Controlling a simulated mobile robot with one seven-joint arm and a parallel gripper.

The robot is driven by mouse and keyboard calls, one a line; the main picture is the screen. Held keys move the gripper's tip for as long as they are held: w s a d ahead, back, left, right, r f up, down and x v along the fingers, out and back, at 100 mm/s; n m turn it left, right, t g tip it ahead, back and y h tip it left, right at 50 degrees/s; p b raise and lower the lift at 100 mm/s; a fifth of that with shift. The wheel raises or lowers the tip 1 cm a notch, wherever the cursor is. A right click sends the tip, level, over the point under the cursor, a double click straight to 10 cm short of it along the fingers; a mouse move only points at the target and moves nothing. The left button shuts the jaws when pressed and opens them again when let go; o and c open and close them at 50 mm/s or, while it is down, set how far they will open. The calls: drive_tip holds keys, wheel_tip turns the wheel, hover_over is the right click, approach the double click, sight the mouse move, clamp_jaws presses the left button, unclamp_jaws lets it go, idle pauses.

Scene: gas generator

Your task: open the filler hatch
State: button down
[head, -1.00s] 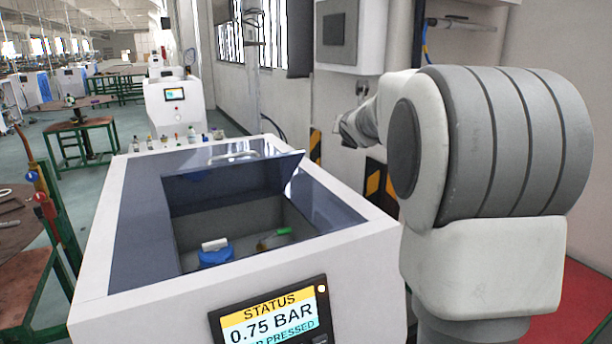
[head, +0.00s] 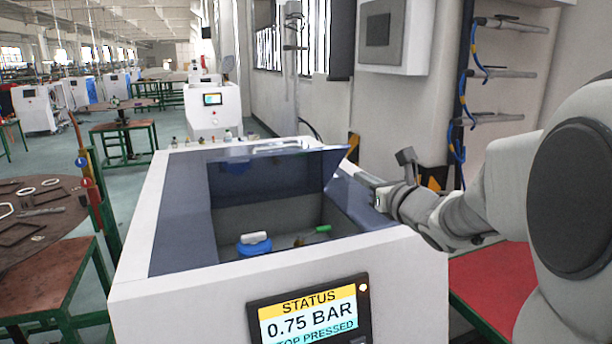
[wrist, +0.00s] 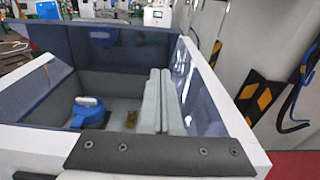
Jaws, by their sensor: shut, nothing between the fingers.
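The generator (head: 200,282) is a white box with a blue-grey recessed top. Its filler hatch (head: 270,172), a dark blue panel, stands raised and tilted at the back of the opening, with a pale handle near its top edge. Inside the opening is a blue filler cap (head: 254,247) with a white grip, also seen in the wrist view (wrist: 88,112). My gripper (head: 372,188) is at the right rim, beside the hatch's right edge; contact cannot be told. Its two pale fingers (wrist: 160,100) are together and empty in the wrist view.
A status screen (head: 310,315) reading 0.75 BAR is on the generator's front. A small green-handled part (head: 322,229) sits inside the opening. A wall with a grey box (head: 393,35) and hoses is at right. A round-topped table (head: 60,215) stands at left.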

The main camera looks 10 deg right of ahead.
drive_tip(key=p, duration=0.1)
approach(338, 151)
wheel_tip(338, 151, down, 3)
drive_tip(key=w, duration=0.3)
drive_tip(key=shift+w+a+r+p, duration=0.25)
drive_tip(key=shift+w+r+p, duration=0.15)
drive_tip(key=shift+w+p, duration=0.05)
drive_tip(key=shift+w+a+r+p, duration=0.25)
drive_tip(key=shift+w+r+p, duration=0.15)
drive_tip(key=shift+w, duration=0.1)
drive_tip(key=shift+w+a+r, duration=0.1)
drive_tip(key=shift+w+r, duration=0.2)
drive_tip(key=shift+w, duration=0.2)
drive_tip(key=shift+r+p, duration=0.1)
drive_tip(key=shift+p, duration=0.2)
